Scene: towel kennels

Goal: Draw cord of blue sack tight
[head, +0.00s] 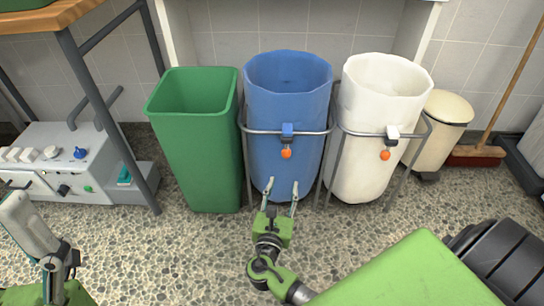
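The blue sack (288,100) stands upright in a metal frame in the middle, its mouth wide open. A blue cord lock (287,130) sits at its front near the frame's ring, with an orange ball (286,153) hanging below it. My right gripper (281,187) is in front of the sack's lower part, below the ball. Its two fingers are spread with nothing between them. Whether the fingertips touch the sack I cannot tell. My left gripper (57,255) is at the lower left, far from the sack; its fingers are not clear.
A green bin (200,140) stands left of the sack. A white sack (375,110) in a similar frame stands right, with a cream bin (443,125) and a broom (478,152) beyond. A grey machine (80,170) stands left under a table. Speckled floor in front is clear.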

